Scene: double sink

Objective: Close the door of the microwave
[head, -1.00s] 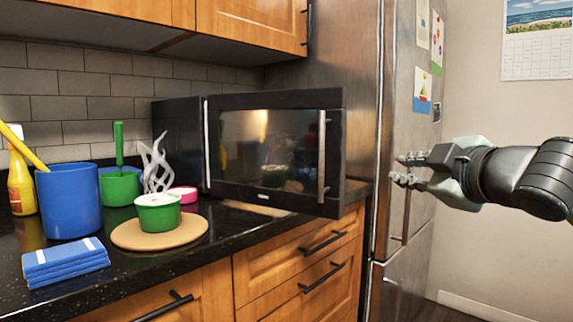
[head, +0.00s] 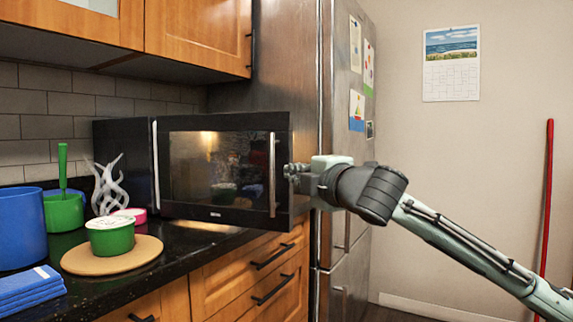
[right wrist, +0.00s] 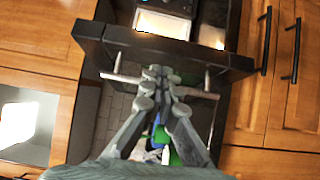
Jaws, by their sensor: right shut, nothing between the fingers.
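The black microwave (head: 124,165) stands on the counter beside the fridge. Its door (head: 222,212) faces me, swung out so its right end reaches past the counter's front edge. A silver vertical handle (head: 272,175) is near the door's right edge. My right gripper (head: 290,170) is just right of the handle, by the door's outer edge. In the right wrist view its fingers (right wrist: 158,75) are together and empty, overlapping the handle bar (right wrist: 205,94); I cannot tell whether they touch it. My left gripper is not in view.
A green tub (head: 110,237) sits on a round tan board (head: 80,262), left of the door. A blue container (head: 20,230) and blue cloths (head: 28,291) are further left. The steel fridge (head: 290,90) stands close behind my right gripper. Drawers (head: 240,275) lie below.

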